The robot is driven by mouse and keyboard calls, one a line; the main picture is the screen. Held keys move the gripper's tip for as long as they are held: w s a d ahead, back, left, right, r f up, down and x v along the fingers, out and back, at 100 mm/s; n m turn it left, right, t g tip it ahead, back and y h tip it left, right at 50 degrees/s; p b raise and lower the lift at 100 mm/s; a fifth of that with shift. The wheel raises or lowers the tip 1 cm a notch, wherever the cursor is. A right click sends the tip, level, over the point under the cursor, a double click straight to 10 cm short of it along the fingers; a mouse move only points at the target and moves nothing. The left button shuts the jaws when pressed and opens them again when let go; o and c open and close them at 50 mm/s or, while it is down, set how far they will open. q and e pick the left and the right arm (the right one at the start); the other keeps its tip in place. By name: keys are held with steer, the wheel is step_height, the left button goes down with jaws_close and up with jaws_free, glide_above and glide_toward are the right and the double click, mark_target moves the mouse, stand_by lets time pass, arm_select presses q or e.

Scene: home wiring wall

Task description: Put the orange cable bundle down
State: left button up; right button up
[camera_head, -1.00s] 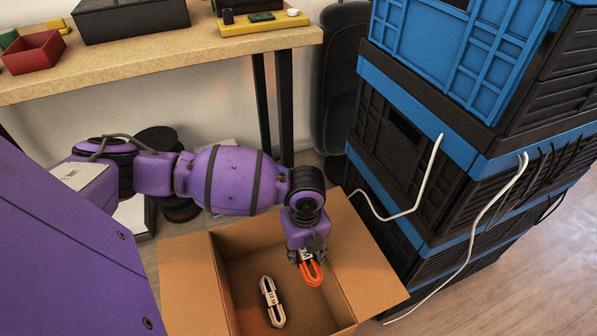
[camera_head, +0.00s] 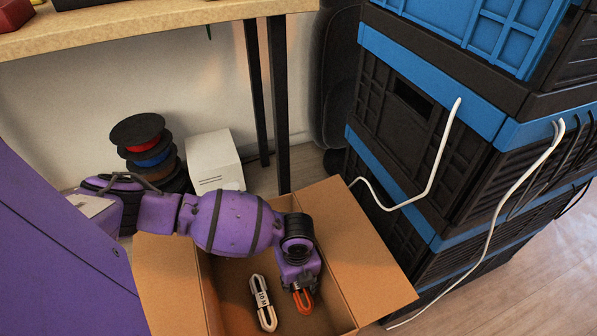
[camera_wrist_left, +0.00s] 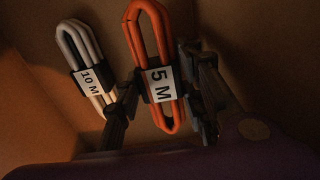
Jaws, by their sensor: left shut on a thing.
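The orange cable bundle (camera_head: 303,300) is down inside the open cardboard box, beneath my left gripper. In the left wrist view the bundle (camera_wrist_left: 148,45) carries a white "5 M" label and sits between the fingers. My left gripper (camera_head: 299,286) is shut on it; its fingers (camera_wrist_left: 160,95) show on both sides of the label. I cannot tell whether the bundle touches the box floor. A white cable bundle (camera_head: 263,302) lies in the box to the left, and its "10 M" label shows in the left wrist view (camera_wrist_left: 88,75). My right gripper is not in view.
The cardboard box (camera_head: 372,268) has its flaps spread open. Stacked blue and black crates (camera_head: 400,150) with hanging white cables stand close on its right. A wooden table (camera_head: 150,27), cable spools (camera_head: 140,135) and a white box (camera_head: 213,160) are behind.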

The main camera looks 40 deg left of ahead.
mark_target(297, 287)
arm_select(q)
step_height(297, 287, down, 4)
steer(key=shift+r+b, duration=0.25)
steer(key=shift+b, duration=0.4)
steer(key=shift+f, duration=0.15)
steer(key=o, duration=1)
steer(key=shift+f, duration=0.1)
steer(key=shift+o, duration=0.2)
step_height(297, 287, up, 12)
steer(key=p, duration=0.5)
steer(key=shift+r, duration=0.25)
